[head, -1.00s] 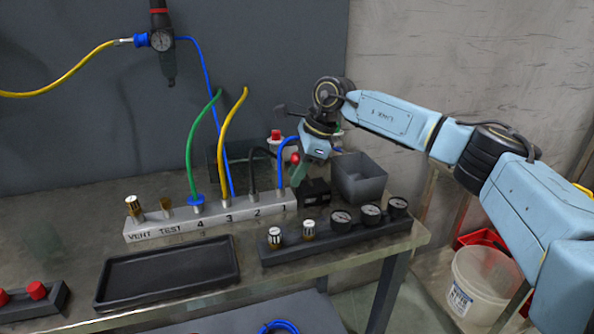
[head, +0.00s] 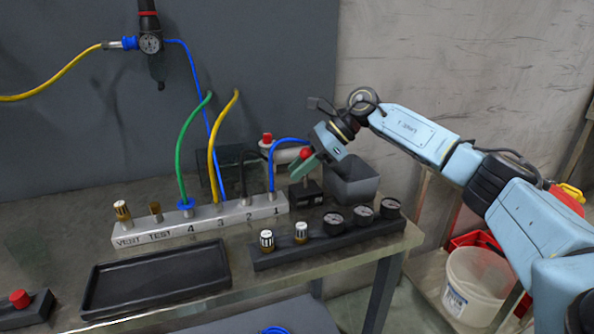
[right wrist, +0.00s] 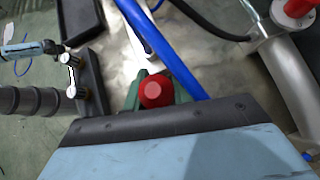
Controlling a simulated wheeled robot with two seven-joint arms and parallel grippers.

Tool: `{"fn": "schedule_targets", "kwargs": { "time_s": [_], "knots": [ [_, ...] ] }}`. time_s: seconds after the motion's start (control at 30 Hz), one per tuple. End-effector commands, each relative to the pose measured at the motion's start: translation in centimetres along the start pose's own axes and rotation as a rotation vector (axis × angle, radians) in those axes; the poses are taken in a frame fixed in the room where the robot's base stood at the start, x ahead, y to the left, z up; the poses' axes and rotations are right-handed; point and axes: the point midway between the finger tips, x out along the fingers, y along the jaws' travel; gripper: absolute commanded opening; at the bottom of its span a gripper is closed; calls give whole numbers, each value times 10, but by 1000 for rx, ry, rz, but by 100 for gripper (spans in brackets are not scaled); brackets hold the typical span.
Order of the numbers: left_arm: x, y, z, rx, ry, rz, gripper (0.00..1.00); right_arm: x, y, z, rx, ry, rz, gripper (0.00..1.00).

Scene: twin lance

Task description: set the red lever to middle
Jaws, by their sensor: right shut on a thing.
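The red lever's round knob (head: 305,153) shows at the back right of the bench, above a small black block (head: 306,190). My right gripper (head: 306,162) is at the knob, its green fingers on either side of it. In the right wrist view the red knob (right wrist: 155,91) sits between the green fingers, which are shut on it. The lever's shaft and base are mostly hidden by the gripper. My left gripper is not in view.
A grey manifold (head: 205,222) with green, yellow, black and blue hoses stands left of the gripper; the blue hose (head: 288,142) runs close by it. A dark grey bin (head: 352,182) is just right. A gauge rack (head: 325,237) and an empty black tray (head: 155,278) lie in front.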

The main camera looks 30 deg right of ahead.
Motion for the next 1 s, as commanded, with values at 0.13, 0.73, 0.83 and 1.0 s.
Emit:
{"fn": "schedule_targets", "kwargs": {
  "time_s": [0.13,0.73,0.83,1.0],
  "knots": [
    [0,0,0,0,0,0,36,0,0,0,-2,1,0,0],
    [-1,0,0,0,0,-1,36,-4,0,0,-1,2,-1,46],
    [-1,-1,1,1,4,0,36,-15,-1,1,-1,2,-3,46],
    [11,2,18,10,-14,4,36,-50,-1,2,0,0,-4,46]
  ]
}}
